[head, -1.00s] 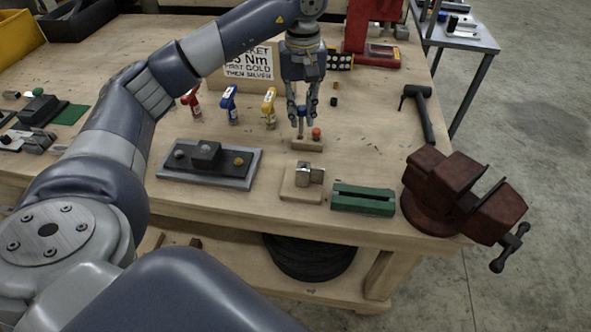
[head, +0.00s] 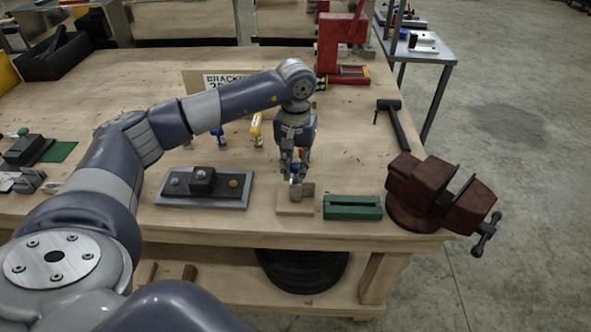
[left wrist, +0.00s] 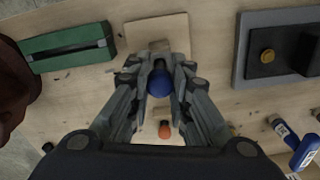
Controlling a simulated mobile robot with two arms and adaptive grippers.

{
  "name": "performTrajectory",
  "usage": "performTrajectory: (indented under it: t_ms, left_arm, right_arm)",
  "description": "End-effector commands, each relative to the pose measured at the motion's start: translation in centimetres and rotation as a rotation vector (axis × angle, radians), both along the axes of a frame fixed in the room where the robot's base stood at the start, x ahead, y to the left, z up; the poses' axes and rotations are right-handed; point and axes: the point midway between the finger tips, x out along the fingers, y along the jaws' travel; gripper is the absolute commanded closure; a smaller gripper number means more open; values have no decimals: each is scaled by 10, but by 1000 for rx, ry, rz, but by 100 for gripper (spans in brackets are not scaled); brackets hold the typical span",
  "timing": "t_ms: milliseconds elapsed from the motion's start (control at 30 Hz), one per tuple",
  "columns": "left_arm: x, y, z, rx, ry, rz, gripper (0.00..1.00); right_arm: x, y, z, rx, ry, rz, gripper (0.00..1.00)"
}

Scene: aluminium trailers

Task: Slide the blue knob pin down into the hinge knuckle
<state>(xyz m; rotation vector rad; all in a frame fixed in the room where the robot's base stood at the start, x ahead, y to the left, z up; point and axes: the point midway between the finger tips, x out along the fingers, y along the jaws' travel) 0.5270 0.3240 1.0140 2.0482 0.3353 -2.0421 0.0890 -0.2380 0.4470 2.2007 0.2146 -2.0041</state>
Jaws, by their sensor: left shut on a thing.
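My left gripper (head: 294,172) is shut on the blue knob pin, pointing down. In the left wrist view the blue knob (left wrist: 160,84) sits between its two fingers (left wrist: 159,72). The metal hinge knuckle (head: 307,189) stands on a square wooden base (head: 295,209), directly below the gripper in the head view. In the left wrist view the wooden base (left wrist: 155,27) lies just beyond the fingertips, and the knuckle is mostly hidden by the fingers and knob. I cannot tell whether the pin's tip is over or in the knuckle. My right gripper is not in view.
A green slotted block (head: 352,208) and a dark red vise (head: 433,190) stand to the right. A grey plate with a black block (head: 203,182) is to the left. An orange knob (left wrist: 165,129) sits behind the gripper. A hammer (head: 394,122) lies farther back.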

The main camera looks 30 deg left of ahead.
Motion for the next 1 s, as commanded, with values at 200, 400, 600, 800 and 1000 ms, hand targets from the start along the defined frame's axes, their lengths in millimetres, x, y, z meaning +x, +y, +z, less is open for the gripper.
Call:
performTrajectory:
  t_ms: [200,400,600,800,1000]
  left_arm:
    - [0,0,-17,0,-1,-1,98]
    - [0,0,-19,0,0,0,98]
    - [0,0,-20,0,0,0,62]
    - [0,0,-20,0,0,0,62]
    - [0,0,-14,-1,0,0,62]
  right_arm:
    - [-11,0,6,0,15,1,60]
    - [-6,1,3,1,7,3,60]
    - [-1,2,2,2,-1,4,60]
    - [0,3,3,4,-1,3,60]
    - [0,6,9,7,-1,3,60]
